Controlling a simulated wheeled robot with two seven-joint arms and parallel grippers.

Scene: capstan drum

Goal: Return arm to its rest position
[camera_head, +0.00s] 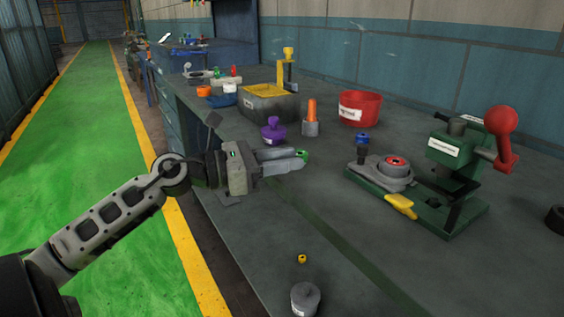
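My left arm comes in from the lower left, and its gripper (300,158) is over the near-left part of the workbench (330,225), pointing right. Its two fingers lie close together, and a small green patch shows at their tips. I cannot tell whether the green patch is part of the finger or something between them. The fingertips are apart from the grey drum (377,178) with a red centre, which sits on a green base to the right. My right gripper is not in view.
A green press with a red ball handle (501,119) stands at the right. A purple knobbed piece (272,131), a grey post with an orange top (311,116) and a red bucket (360,108) stand behind the gripper. A grey weight (305,299) is in front.

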